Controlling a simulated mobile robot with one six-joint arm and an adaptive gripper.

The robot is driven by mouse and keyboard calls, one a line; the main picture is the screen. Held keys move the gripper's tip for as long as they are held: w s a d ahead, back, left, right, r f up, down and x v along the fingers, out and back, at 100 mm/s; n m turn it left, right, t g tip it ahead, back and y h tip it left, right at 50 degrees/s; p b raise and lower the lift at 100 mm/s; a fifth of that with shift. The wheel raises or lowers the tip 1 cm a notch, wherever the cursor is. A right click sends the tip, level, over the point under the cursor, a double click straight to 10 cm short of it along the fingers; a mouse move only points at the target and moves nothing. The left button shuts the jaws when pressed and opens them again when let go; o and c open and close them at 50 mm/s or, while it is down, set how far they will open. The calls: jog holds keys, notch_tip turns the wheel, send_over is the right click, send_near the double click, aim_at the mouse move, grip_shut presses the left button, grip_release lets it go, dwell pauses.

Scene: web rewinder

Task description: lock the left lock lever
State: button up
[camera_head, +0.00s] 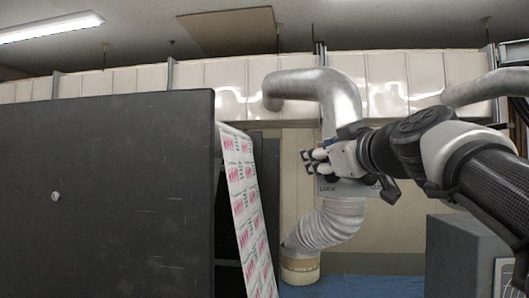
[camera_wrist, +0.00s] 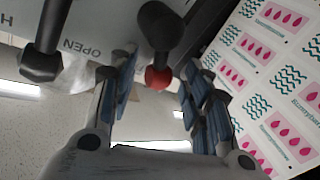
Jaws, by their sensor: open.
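My gripper (camera_head: 314,161) is in the right half of the head view, in front of a light plate (camera_head: 326,188) with lettering that seems to read LOCK. In the wrist view my gripper (camera_wrist: 160,88) is open, one finger on each side. A black lever (camera_wrist: 159,28) with a red end (camera_wrist: 158,78) reaches into the gap between the fingertips; I cannot tell whether they touch it. A second black lever (camera_wrist: 42,58) is outside the left finger, beside the word OPEN on the grey panel (camera_wrist: 92,22).
A printed web (camera_head: 247,210) slopes down left of my gripper; it also fills the right of the wrist view (camera_wrist: 270,85). A large dark panel (camera_head: 100,200) covers the left. A ribbed duct (camera_head: 325,225) stands behind. A grey cabinet (camera_head: 462,255) is at lower right.

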jog(key=shift+r, duration=0.15)
jog(key=shift+s+d, duration=0.1)
jog(key=shift+c, duration=0.4)
grip_shut()
